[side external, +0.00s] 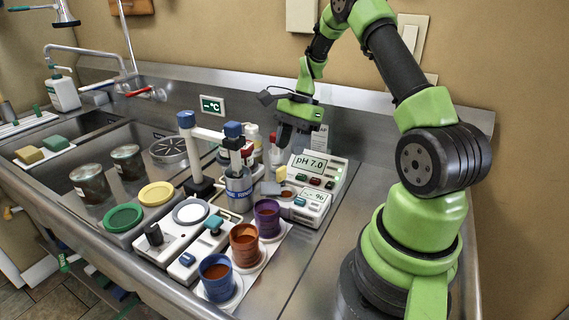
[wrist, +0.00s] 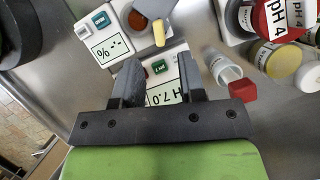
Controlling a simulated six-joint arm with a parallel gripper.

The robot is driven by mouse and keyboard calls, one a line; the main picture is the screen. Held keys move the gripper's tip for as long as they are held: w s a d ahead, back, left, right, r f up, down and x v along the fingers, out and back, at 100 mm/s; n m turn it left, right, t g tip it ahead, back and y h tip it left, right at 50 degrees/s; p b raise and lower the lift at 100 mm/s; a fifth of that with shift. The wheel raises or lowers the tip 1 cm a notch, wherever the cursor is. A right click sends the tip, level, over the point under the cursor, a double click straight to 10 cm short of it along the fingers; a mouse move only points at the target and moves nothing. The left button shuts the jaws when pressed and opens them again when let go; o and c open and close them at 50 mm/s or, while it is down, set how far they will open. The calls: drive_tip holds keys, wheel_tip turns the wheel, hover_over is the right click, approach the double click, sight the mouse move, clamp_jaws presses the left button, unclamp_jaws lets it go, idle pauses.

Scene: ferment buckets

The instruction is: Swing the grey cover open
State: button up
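The small white meter with a "%" display (side external: 313,197) has a round brown well; the meter also shows in the wrist view (wrist: 108,48), with the brown well (wrist: 138,22) uncovered there. A small pale grey piece (side external: 271,187) beside the well in the side view looks like the grey cover; its exact angle is too small to tell. In the wrist view that area is at the top edge and partly cut off. My gripper (side external: 286,142) is above and behind the pH 7.0 meter, apart from the small meter. Its fingers (wrist: 160,78) are apart with nothing between them.
The pH 7.0 meter (side external: 309,163) stands directly under my gripper. A clear vial with a red cap (wrist: 242,90) lies close to the right finger in the wrist view. Purple (side external: 267,218), orange (side external: 245,245) and blue (side external: 216,277) buckets stand in front. The right counter is clear.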

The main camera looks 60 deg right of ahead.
sight(284, 166)
drive_tip(key=x, duration=0.6)
drive_tip(key=shift+a+f, duration=0.1)
drive_tip(key=shift+f, duration=0.15)
drive_tip(key=shift+c, duration=0.4)
clamp_jaws()
